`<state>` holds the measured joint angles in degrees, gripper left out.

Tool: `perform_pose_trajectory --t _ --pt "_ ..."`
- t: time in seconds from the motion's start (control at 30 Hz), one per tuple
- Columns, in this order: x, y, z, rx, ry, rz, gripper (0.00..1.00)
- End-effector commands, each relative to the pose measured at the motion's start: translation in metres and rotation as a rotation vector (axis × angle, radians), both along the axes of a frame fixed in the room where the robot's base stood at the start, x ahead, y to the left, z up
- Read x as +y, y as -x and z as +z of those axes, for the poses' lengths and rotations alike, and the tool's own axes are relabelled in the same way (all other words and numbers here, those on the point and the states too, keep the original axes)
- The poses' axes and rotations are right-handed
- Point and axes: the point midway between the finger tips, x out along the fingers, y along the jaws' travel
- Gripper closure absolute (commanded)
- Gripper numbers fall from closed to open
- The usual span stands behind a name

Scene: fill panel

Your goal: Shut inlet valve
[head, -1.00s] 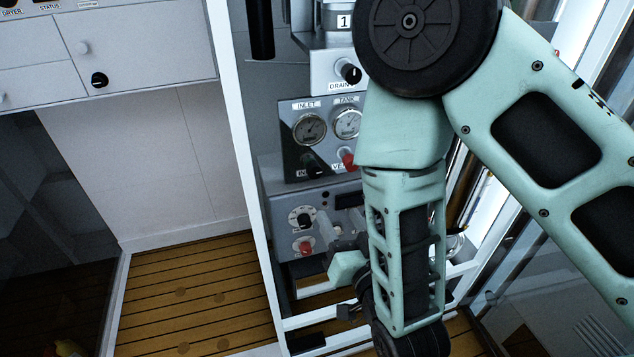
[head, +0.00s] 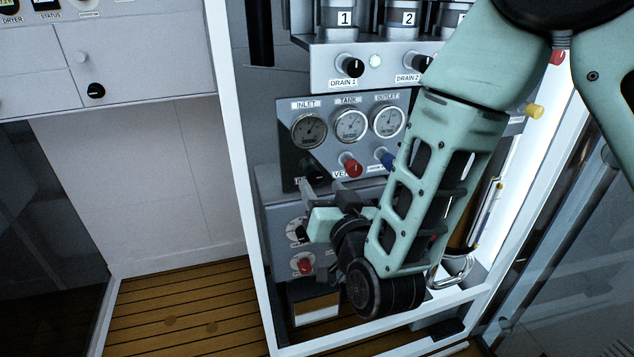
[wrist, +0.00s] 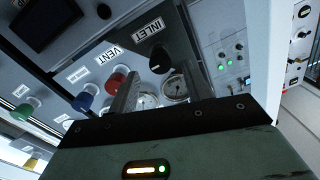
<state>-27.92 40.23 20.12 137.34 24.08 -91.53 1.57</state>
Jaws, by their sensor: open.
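The inlet valve is a black knob (head: 313,168) under the INLET gauge (head: 309,130), in shadow at the lower left of the gauge panel in the head view. In the wrist view the same black knob (wrist: 159,63) shows beside its INLET label, with a pale pointer mark on it. My gripper (head: 324,187) is open and empty, its fingers pointing at the panel just below the knob in the head view. In the wrist view the knob appears beyond the fingers; I cannot tell how far away it is.
A red VENT knob (head: 352,167) and a blue knob (head: 385,159) sit right of the inlet knob. A lower box carries a black knob (head: 299,233) and a red knob (head: 304,265). A white frame post (head: 240,170) stands close on the left.

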Motion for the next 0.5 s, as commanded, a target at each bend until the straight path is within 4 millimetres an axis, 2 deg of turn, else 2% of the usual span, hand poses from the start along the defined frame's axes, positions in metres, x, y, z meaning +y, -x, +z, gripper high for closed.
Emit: perform_pose_trajectory --t 0.03,0.2,0.5 --pt "0.003 -0.009 0.002 -0.001 0.000 -0.001 0.51" --pt "0.009 -0.028 0.001 0.001 -0.001 -0.001 0.51" --pt "0.012 -0.037 0.000 0.001 0.001 0.000 0.51"
